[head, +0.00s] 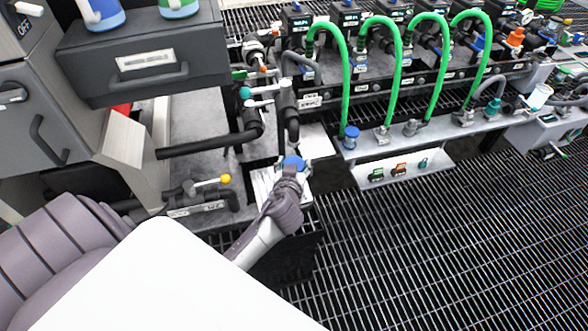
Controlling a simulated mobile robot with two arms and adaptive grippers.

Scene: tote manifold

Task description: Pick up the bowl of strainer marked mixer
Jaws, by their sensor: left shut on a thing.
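My left gripper (291,174) reaches in from the lower left, below the black pipes. It is shut on a small blue round part (294,162) that could be the strainer bowl. Its fingers hide most of that part, and I cannot tell whether it is apart from the pipework. No label reading mixer is legible. Vertical black pipe fittings (288,100) stand just above the gripper. My right gripper is not in view.
A blue-capped fitting (350,138) stands on a grey ledge (408,146) to the right, below several green hoses (397,75). A yellow-knobbed valve (224,179) is to the left. Grey drawers (145,62) stand upper left. Open black grating (450,240) fills the lower right.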

